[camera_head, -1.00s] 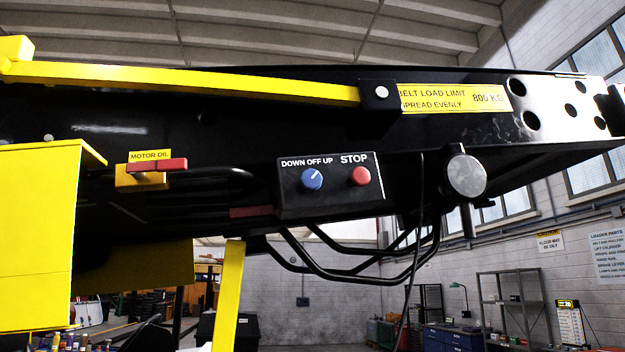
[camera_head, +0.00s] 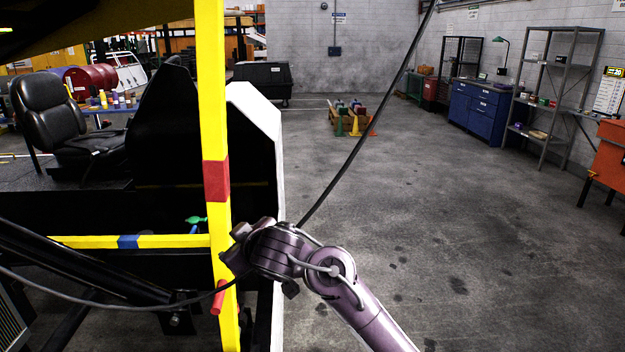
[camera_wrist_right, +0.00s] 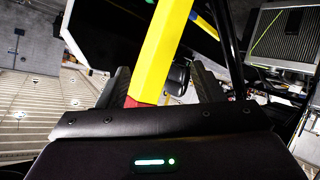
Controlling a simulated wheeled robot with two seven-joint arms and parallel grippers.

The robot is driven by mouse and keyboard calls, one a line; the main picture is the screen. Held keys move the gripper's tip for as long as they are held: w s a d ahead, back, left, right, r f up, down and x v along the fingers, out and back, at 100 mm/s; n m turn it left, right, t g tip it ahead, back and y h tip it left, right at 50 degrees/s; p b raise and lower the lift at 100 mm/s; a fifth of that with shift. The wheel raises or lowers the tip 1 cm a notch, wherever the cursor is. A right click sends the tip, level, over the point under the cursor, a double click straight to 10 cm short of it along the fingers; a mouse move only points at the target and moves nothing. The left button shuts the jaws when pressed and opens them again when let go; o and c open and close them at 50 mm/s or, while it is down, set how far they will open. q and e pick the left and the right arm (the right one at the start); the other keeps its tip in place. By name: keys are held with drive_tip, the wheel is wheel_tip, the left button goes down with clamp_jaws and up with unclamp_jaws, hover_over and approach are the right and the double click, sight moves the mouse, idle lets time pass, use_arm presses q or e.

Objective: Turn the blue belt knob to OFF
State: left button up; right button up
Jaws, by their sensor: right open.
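The blue belt knob and its control box are out of view in both current frames. My right gripper (camera_head: 232,245) comes in from the lower right in the head view, beside an upright yellow post (camera_head: 212,110) with a red band (camera_head: 216,181). In the right wrist view my right gripper (camera_wrist_right: 160,83) is open, its two dark fingers apart. The yellow post (camera_wrist_right: 163,50) and its red part (camera_wrist_right: 138,101) show in the gap between them. I cannot tell whether the fingers straddle the post or stop short of it. My left gripper is not in view.
A black cable (camera_head: 360,145) hangs diagonally near my right wrist. A yellow rail (camera_head: 85,242) with a blue band and a black seat (camera_head: 52,115) are left of the post. A white-edged black panel (camera_head: 262,115) stands behind it. Open concrete floor (camera_head: 470,230) lies right.

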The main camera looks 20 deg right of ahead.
wheel_tip(320, 180, up, 38)
drive_tip(key=n+t, duration=0.4)
drive_tip(key=t, duration=0.1)
drive_tip(key=s+d+r+m+t+h, duration=0.1)
drive_tip(key=s+d+r, duration=0.2)
drive_tip(key=s+r, duration=0.5)
drive_tip(key=s+d+r+t+h, duration=0.1)
drive_tip(key=s+d+r+t, duration=0.3)
drive_tip(key=r, duration=0.6)
drive_tip(key=s+d+r+m+g+h, duration=0.1)
drive_tip(key=s+d+r, duration=0.2)
drive_tip(key=s+r, duration=0.5)
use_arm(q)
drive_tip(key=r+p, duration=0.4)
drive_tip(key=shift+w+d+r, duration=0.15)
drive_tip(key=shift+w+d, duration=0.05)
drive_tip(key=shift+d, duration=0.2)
use_arm(e)
drive_tip(key=x, duration=0.8)
drive_tip(key=shift+r, duration=0.3)
drive_tip(key=shift+a, duration=0.1)
